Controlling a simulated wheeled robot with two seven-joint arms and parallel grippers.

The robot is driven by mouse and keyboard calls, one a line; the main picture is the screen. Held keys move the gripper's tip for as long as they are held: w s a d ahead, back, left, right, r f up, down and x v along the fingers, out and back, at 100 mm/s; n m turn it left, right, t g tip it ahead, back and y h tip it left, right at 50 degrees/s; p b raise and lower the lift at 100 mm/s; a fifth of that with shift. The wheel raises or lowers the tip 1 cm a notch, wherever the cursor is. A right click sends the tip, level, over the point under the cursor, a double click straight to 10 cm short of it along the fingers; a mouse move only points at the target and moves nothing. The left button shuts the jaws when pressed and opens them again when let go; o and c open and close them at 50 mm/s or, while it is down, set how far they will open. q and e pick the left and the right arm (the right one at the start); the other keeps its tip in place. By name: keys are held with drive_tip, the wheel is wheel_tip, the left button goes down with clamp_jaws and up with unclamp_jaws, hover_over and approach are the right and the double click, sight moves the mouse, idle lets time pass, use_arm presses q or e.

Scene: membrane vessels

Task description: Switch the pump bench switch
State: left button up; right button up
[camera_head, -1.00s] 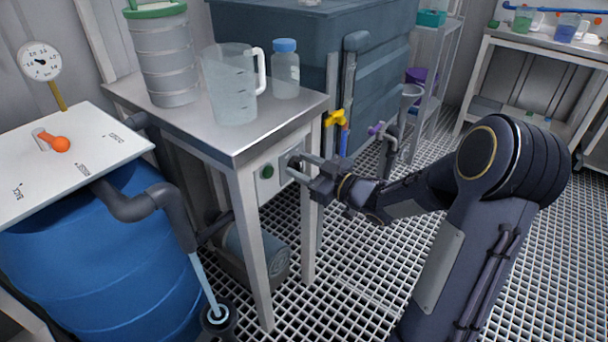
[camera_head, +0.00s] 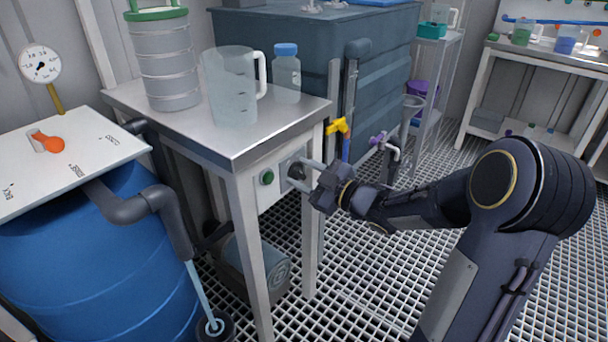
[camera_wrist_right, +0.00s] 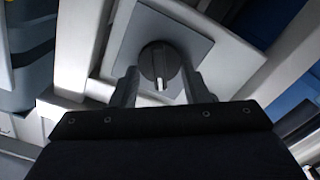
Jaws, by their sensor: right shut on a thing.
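The pump bench switch is a round dark knob with a pale pointer mark, on a grey plate (camera_wrist_right: 198,46) on the front of the steel bench. In the right wrist view the knob (camera_wrist_right: 160,62) sits between the two fingers of my right gripper (camera_wrist_right: 158,82). In the head view my right gripper (camera_head: 304,174) reaches the bench front from the right, and the fingers are shut on the knob. A green round light or button (camera_head: 267,177) is left of the knob on the same panel. My left gripper is not in view.
The steel bench (camera_head: 250,140) carries a clear jug (camera_head: 228,85), a blue-capped bottle (camera_head: 286,75) and a stack of sieves (camera_head: 165,62). A blue barrel (camera_head: 95,260) stands at left. A yellow valve (camera_head: 338,126) is close beside my right gripper.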

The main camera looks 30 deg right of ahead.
drive_tip(key=o, duration=1)
drive_tip(key=shift+c, duration=0.2)
drive_tip(key=shift+s+d+r, duration=0.1)
drive_tip(key=shift+s+d, duration=0.15)
drive_tip(key=shift+s, duration=0.2)
drive_tip(key=p+v, duration=0.2)
drive_tip(key=v, duration=0.4)
drive_tip(key=shift+s, duration=0.4)
drive_tip(key=shift+d, duration=0.15)
